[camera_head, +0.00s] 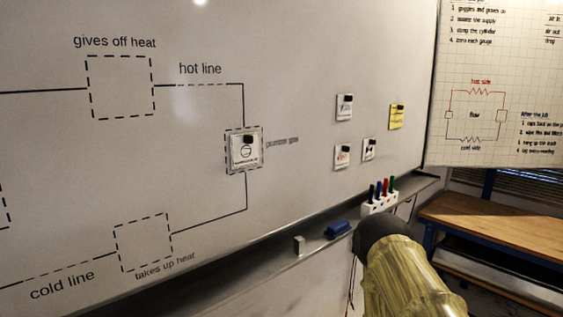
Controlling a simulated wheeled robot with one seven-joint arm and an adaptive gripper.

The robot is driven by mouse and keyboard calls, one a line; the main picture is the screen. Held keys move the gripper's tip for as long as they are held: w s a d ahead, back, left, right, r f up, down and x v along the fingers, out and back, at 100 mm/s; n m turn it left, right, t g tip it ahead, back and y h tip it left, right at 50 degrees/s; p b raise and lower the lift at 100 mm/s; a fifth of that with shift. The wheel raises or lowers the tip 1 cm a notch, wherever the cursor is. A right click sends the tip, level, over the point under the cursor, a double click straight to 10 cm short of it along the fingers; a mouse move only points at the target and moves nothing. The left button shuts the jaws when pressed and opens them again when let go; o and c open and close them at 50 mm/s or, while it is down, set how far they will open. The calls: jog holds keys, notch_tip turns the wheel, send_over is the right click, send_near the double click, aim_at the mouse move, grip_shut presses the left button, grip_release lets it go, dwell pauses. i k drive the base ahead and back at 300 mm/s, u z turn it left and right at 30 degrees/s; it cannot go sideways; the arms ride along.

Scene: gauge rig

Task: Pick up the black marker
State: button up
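The black marker (371,193) appears to be the leftmost of several markers standing upright in a white holder (369,209) by the whiteboard's tray. The dark marker beside it looks blue, then come a red one and a green one. The markers are small in the picture, so black and dark blue are hard to tell apart. A yellowish part of my arm with a dark rounded end reaches up from the lower right, just below the holder. My gripper's fingers do not show.
The tray (262,262) runs along the whiteboard's lower edge, with a blue eraser (338,229) and a small grey block (299,245) on it. Square magnet cards (344,107) are on the board. A wooden-topped bench (500,222) stands at the right.

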aim_at(372, 186)
jog(key=z, duration=0.35)
jog(key=i, duration=0.5)
jog(key=z, duration=0.6)
jog(key=i, duration=1.1)
jog(key=u, duration=0.15)
